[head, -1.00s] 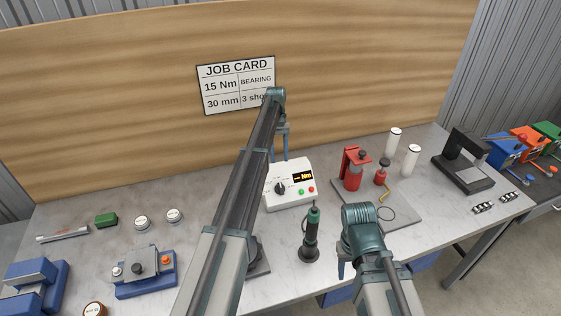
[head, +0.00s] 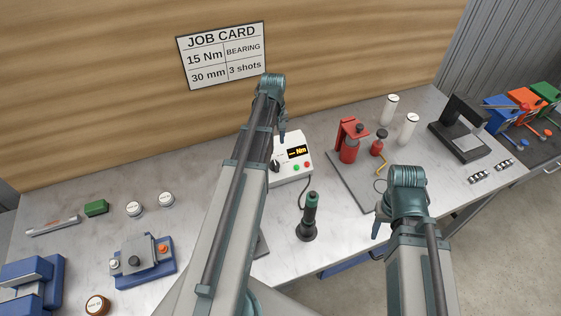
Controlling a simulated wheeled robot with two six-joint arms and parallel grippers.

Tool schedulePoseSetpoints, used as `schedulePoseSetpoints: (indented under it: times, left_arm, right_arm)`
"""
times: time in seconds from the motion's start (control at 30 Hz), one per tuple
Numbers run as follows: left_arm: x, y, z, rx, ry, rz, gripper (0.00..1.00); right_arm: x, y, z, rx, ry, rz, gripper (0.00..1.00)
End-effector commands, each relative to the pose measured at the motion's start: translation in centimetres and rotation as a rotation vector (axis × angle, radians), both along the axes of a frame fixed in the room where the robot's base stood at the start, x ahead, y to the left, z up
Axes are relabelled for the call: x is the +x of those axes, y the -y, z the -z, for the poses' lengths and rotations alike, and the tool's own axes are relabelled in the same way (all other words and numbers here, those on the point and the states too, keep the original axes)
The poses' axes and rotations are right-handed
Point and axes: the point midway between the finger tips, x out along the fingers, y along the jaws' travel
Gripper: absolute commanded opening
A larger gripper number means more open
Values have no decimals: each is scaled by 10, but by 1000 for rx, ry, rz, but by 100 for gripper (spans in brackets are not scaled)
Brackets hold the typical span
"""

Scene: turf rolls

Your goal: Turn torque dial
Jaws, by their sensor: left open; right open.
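The white torque box (head: 294,171) stands on the bench, with an amber "Nm" display (head: 298,152), a green and a red button. Its black dial (head: 276,166) is partly hidden by my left arm. My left gripper (head: 282,136) hangs above the box's left back part, near the dial; its fingers are small in view and it is open. My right gripper (head: 379,229) is open and empty, over the front of the bench, well right of the box. The job card (head: 224,55) on the back board reads 15 Nm, bearing, 30 mm, 3 shots.
A dark green driver (head: 310,216) stands in front of the box, with a cable up to it. Red tools stand on a grey plate (head: 360,187) to the right. A blue fixture (head: 143,262) and two round white-topped pieces are at left.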

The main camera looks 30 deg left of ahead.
Motion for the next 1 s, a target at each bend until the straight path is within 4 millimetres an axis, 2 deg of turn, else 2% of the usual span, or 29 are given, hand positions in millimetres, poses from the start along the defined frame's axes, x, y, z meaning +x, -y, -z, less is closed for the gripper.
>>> schedulePoseSetpoints:
  times: [0.17, 0.37, 1.0]
  left_arm:
    - [1, 0, 11, -1, -1, 1, 50]
    - [1, 1, 32, -2, -1, 1, 50]
    - [1, 1, 123, -2, -1, 1, 50]
  right_arm:
    - [0, 0, 11, 0, 1, 1, 50]
    - [0, 0, 32, 0, 1, 3, 50]
    - [1, 0, 123, -2, 1, -13, 50]
